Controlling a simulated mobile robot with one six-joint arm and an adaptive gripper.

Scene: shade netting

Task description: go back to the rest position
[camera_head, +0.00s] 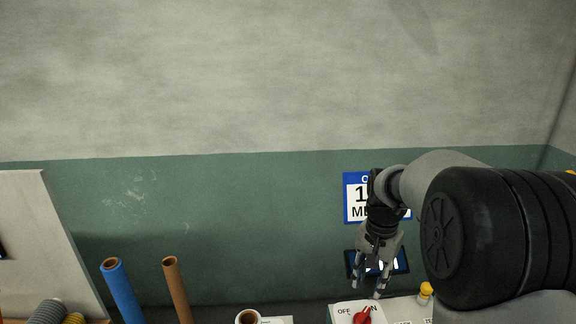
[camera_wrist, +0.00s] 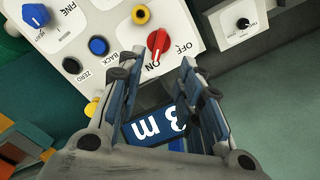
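My gripper (camera_head: 370,286) hangs from my arm at the right of the head view, pointing down above a white panel with a red knob (camera_head: 363,314). In the wrist view my gripper (camera_wrist: 162,72) shows its two fingers apart with nothing held between them. The red knob (camera_wrist: 158,43) shows just past the fingertips, on the white control panel (camera_wrist: 100,30) beside the words OFF and ON. The fingers do not appear to touch the knob.
A blue tube (camera_head: 122,292) and a brown tube (camera_head: 177,290) stand at the lower left, near a pale board (camera_head: 45,235). A blue-and-white sign (camera_head: 352,212) is on the wall behind my arm. A yellow-topped item (camera_head: 426,290) is right of the gripper.

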